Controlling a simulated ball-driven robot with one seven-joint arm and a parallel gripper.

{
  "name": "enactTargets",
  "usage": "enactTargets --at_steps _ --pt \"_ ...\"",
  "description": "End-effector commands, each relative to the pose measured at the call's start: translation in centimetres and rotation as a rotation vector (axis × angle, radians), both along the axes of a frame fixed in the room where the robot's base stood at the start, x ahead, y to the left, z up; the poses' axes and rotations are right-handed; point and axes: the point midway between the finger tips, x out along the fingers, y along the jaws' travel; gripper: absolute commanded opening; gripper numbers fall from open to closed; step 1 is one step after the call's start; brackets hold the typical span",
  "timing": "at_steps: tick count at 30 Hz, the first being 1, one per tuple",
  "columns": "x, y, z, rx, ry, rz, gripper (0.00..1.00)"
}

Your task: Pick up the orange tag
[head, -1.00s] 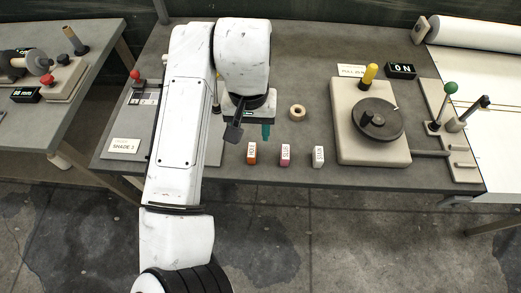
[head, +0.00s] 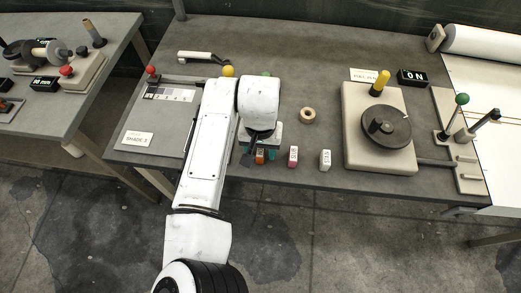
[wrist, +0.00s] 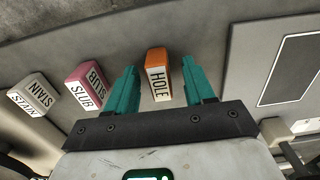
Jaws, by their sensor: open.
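The orange tag (wrist: 158,60) has a white face reading HOLE and stands on the grey bench near its front edge. In the wrist view it shows between the two teal fingers of my gripper (wrist: 160,85), which is open, with a gap on both sides of the tag. In the head view the orange tag (head: 260,157) is partly hidden by my gripper (head: 257,154), which is right over it. I cannot tell how far the fingertips are above the bench.
A pink SLUB tag (head: 293,157) and a white STAIN tag (head: 325,160) stand to the right of the orange one. A tape ring (head: 307,115) lies behind them. A beige crank box (head: 352,150) stands further right. A shade card (head: 137,139) lies at left.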

Motion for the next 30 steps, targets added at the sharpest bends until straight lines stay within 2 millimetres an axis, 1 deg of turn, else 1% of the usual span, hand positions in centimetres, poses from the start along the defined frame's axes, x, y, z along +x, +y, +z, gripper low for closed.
enactTargets --at_steps 6,22,23,30 --pt "0.01 -0.02 -0.06 0.0 0.0 0.0 0.52" --pt "0.0 -0.03 -0.02 0.0 0.0 -0.001 0.01" --pt "0.0 -0.02 -0.02 0.0 0.0 0.0 0.0" --pt "0.01 -0.02 0.02 0.0 0.0 -0.001 0.0"
